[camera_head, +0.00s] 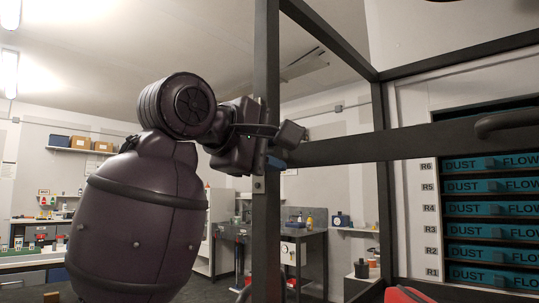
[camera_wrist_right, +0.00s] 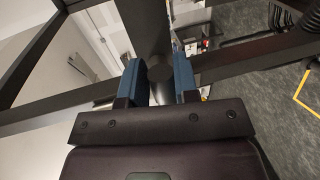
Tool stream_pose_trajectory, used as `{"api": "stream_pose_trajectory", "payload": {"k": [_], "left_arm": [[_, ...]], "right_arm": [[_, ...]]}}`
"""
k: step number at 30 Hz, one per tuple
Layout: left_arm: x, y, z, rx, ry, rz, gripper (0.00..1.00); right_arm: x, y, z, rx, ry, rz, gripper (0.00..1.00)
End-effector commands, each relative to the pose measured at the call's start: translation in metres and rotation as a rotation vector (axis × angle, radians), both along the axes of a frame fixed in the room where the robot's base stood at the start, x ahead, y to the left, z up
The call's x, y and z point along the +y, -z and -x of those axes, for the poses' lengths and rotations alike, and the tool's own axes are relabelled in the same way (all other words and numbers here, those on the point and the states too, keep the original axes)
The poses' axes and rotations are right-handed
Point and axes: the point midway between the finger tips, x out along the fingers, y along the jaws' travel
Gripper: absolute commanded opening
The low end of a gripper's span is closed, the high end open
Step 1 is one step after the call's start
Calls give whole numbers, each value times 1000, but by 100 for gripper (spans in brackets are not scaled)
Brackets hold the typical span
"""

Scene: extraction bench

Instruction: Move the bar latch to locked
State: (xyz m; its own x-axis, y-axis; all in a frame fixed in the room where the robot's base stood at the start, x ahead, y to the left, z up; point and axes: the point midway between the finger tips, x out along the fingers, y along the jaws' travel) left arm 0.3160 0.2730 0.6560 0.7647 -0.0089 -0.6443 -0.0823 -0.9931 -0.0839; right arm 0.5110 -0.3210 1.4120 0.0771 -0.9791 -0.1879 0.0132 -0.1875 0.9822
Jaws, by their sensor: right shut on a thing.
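My right gripper (camera_head: 279,150) is at the dark upright post in the head view, near where a horizontal rail meets it. In the right wrist view its two blue fingers (camera_wrist_right: 160,82) are on either side of a dark, round-ended piece (camera_wrist_right: 160,70), which appears to be part of the bar latch. The gripper is shut on this piece. The rest of the latch is hard to tell from the dark frame, and its contact with the frame is partly hidden by the gripper. My left gripper is not in view.
The upright post (camera_head: 267,225) and horizontal rail (camera_head: 350,149) stand close around the gripper. A dark curved handle (camera_head: 505,122) is at the right. Behind the frame is a rack of teal "DUST FLOW" trays (camera_head: 490,209). A bench (camera_head: 300,237) stands farther back.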

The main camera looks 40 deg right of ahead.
Motion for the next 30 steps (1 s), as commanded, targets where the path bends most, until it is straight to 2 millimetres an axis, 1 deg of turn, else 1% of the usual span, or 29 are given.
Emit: {"api": "stream_pose_trajectory", "payload": {"k": [1, 14, 15, 18, 19, 27, 30], "left_arm": [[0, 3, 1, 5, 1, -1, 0], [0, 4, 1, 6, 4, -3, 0], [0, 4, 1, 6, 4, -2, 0], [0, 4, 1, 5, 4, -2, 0], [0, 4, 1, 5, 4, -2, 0], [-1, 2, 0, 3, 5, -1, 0], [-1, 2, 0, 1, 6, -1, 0]], "right_arm": [[-2, 9, -1, 1, 8, -19, 5], [-2, 9, -1, -6, 8, -20, 5], [-2, 9, -1, -6, 8, -20, 30], [-2, 8, -1, -7, 7, -18, 45], [-2, 8, -1, -7, 7, -17, 48], [0, 4, -1, -11, 2, -10, 48], [5, 2, 0, -11, 0, -9, 48]]}}
